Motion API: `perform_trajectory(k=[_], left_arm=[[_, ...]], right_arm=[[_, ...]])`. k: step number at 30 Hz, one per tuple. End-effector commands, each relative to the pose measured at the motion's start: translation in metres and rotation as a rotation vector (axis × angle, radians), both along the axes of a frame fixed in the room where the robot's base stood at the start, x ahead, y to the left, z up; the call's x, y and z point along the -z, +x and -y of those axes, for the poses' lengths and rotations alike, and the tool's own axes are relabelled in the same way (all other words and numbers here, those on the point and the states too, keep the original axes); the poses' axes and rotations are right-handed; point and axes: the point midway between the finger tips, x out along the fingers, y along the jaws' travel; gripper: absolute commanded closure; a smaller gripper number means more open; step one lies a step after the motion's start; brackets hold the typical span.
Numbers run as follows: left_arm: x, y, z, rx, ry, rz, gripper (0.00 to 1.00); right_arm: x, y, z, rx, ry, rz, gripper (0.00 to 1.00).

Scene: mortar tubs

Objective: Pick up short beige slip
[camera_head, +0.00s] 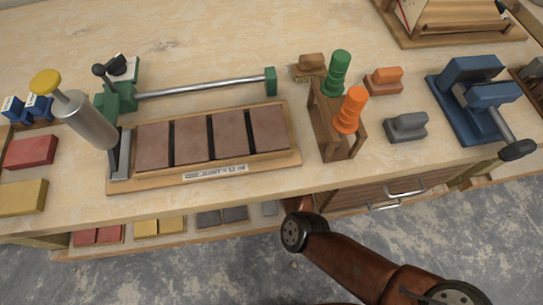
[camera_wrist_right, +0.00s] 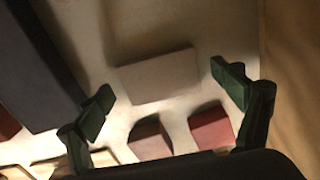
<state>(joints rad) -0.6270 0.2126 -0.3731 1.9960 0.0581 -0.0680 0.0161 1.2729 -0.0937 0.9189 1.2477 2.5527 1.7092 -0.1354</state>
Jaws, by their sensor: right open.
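In the right wrist view a pale beige block (camera_wrist_right: 157,76), which looks like the short beige slip, lies on a light surface. It sits ahead of my right gripper (camera_wrist_right: 163,86), between and a little beyond its two green fingers. The fingers are spread apart and nothing is held. My left gripper is not in view.
In the wrist view a small brownish block (camera_wrist_right: 150,138) and a red block (camera_wrist_right: 211,128) lie close below the beige one. A long dark piece (camera_wrist_right: 38,65) is at left. The head view shows a bench with a tile tray (camera_head: 285,118) and a lower shelf holding coloured slips.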

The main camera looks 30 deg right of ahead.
Motion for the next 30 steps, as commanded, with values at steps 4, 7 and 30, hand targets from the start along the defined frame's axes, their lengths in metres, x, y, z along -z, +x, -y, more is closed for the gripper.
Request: perform_trajectory(k=[4, 7, 30], left_arm=[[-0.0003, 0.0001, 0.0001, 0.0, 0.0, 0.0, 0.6], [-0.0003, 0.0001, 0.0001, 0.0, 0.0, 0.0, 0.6], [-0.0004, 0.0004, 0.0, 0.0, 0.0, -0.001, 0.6]], right_arm=[[-0.0006, 0.0001, 0.0003, 0.0, 0.0, 0.001, 0.18], [-0.0004, 0.0001, 0.0003, 0.0, 0.0, 0.0, 0.25], [-0.0005, 0.0003, 0.0, 0.0, 0.0, 0.001, 0.63]])
